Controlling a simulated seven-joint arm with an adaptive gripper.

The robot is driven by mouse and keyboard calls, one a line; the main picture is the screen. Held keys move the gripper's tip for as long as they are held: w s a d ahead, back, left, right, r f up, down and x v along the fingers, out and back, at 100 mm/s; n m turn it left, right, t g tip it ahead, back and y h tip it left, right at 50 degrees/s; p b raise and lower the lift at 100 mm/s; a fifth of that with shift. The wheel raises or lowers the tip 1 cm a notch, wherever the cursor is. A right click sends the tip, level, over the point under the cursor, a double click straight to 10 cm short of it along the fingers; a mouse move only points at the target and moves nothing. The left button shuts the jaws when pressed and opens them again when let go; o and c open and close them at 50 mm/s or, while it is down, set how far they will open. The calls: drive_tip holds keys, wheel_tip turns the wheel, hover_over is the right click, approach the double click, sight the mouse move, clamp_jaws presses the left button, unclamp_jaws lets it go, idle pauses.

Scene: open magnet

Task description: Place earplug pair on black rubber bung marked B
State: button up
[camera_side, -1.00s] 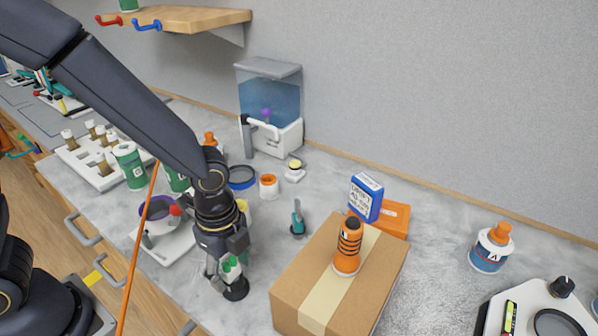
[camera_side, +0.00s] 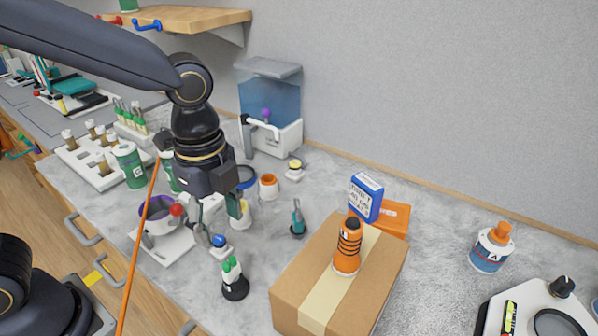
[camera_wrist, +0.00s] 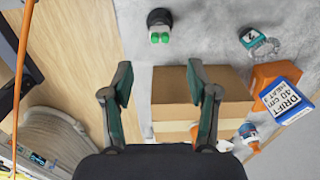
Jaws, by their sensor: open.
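The earplug pair (camera_side: 231,267), white with green ends, stands upright on a black rubber bung (camera_side: 235,289) near the bench's front edge. In the wrist view the green ends (camera_wrist: 160,37) show against the black bung (camera_wrist: 159,17) at the top. No letter B is readable on the bung. My gripper (camera_side: 221,222) is open and empty, above and behind the pair in the side view, clear of it. In the wrist view its two fingers (camera_wrist: 160,82) are spread wide with nothing held between them.
A cardboard box (camera_side: 318,284) with an orange-and-black bottle (camera_side: 347,248) on it stands right of the bung. A small blue-topped item (camera_side: 219,243) stands just behind the pair. An orange cable (camera_side: 139,240) hangs at left.

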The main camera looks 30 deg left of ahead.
drive_tip(key=s+a+r+n+t, duration=0.2)
drive_tip(key=a+n, duration=0.4)
drive_tip(key=n, duration=0.3)
drive_tip(key=s+a+r+n+t, duration=0.3)
drive_tip(key=a+r+n, duration=0.2)
drive_tip(key=a+n, duration=0.2)
drive_tip(key=shift+s+a+n+t, duration=0.2)
drive_tip(key=shift+s+n+t, duration=0.15)
drive_tip(key=shift+n, duration=0.55)
